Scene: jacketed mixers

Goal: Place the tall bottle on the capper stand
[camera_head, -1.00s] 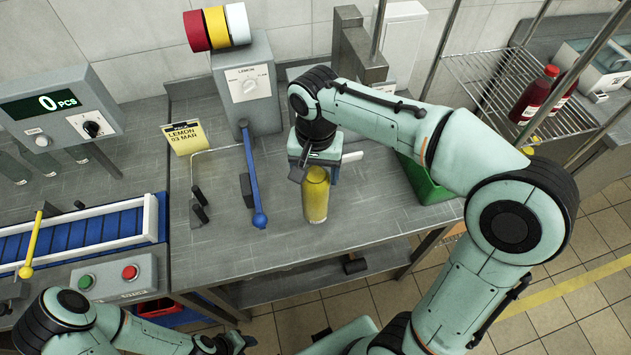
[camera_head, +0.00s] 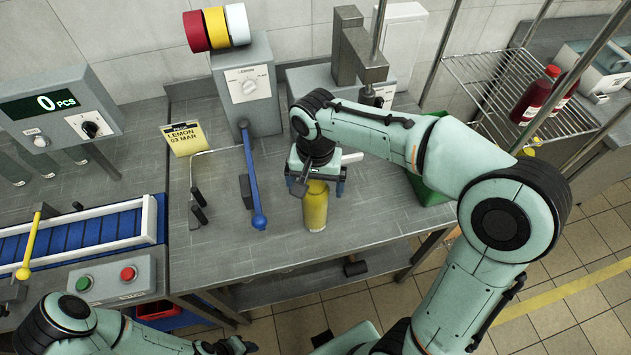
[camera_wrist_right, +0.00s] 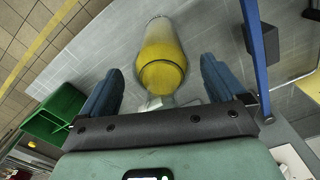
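The tall bottle (camera_head: 315,208) is yellow and stands upright on the grey metal table, near its front edge. My right gripper (camera_head: 318,186) is at the bottle's top, with one finger on each side in the head view. In the right wrist view, the yellow bottle (camera_wrist_right: 162,66) lies between and beyond the open fingers, with gaps on both sides. A grey press with a column and overhanging head (camera_head: 362,62), probably the capper stand, is at the back; my right arm hides part of it. My left gripper (camera_head: 238,346) is at the bottom edge, too unclear to read.
A blue-knobbed lever (camera_head: 258,190) stands left of the bottle, in front of the grey LEMON dial box (camera_head: 249,85). A green bin (camera_head: 428,183) is at the table's right. A blue conveyor (camera_head: 80,231) is at the left.

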